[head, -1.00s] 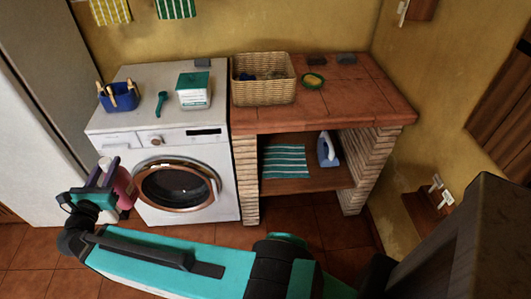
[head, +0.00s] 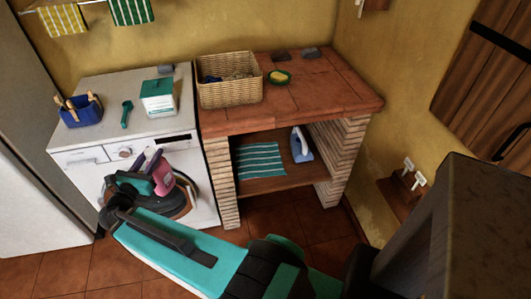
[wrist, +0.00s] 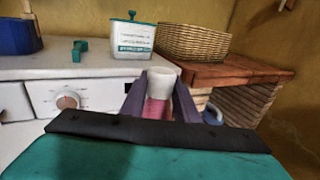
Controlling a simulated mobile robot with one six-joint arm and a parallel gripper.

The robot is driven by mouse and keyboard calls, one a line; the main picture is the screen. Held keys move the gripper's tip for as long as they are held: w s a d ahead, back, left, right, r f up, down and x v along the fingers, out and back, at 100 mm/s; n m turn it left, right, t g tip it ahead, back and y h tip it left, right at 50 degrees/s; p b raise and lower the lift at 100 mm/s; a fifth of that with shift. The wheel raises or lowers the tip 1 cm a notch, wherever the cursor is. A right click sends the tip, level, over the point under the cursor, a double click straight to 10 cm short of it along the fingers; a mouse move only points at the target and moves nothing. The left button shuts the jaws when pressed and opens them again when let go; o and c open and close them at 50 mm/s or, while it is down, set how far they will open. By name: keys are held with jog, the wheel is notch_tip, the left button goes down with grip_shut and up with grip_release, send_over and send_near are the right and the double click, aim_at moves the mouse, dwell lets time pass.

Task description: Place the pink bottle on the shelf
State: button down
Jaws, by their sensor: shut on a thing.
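The pink bottle (head: 162,178) is in my gripper (head: 156,166), in front of the washing machine door in the head view. In the wrist view the bottle's white cap and pink body (wrist: 158,108) sit between the two purple fingers of my gripper (wrist: 160,95), which are shut on it. The bottle looks roughly upright. The shelf (head: 268,184) is the wooden board under the brick counter, to the right of my gripper. A striped teal and white cloth (head: 260,160) lies on its left part, and an iron (head: 301,146) stands on its right.
A washing machine (head: 85,160) stands left of the counter, with a blue peg basket (head: 80,112) and a white box (head: 158,98) on top. A wicker basket (head: 230,92) is on the tiled counter top (head: 320,95). Brick pillars (head: 220,180) flank the shelf opening.

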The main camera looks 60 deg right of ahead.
jog(key=s+d+f+m+g+b, duration=0.2)
jog(key=s+d+f+g+b, duration=0.3)
jog(key=s+d, duration=0.65)
jog(key=s+d+f+m+g+b, duration=0.1)
jog(key=s+d+f+m+b, duration=0.1)
jog(key=s+d+f, duration=0.9)
jog(key=s+d+f+t+b, duration=0.1)
jog(key=s+d+f+b, duration=1.3)
jog(key=d, duration=0.4)
jog(key=s+b, duration=0.1)
jog(key=b, duration=0.1)
jog(key=shift+f+n+h+b, duration=0.3)
jog(key=shift+n+b, duration=0.1)
jog(key=shift+w, duration=0.2)
jog(key=shift+w+a+n+t+p, duration=0.3)
jog(key=shift+w+n+t+p, duration=0.05)
jog(key=shift+w+t+p, duration=0.2)
jog(key=shift+w+a+n+t+p, duration=0.25)
jog(key=shift+w+n+t+p, duration=0.1)
jog(key=shift+w+t+p, duration=0.2)
jog(key=shift+d+b, duration=0.1)
jog(key=shift+b, duration=0.2)
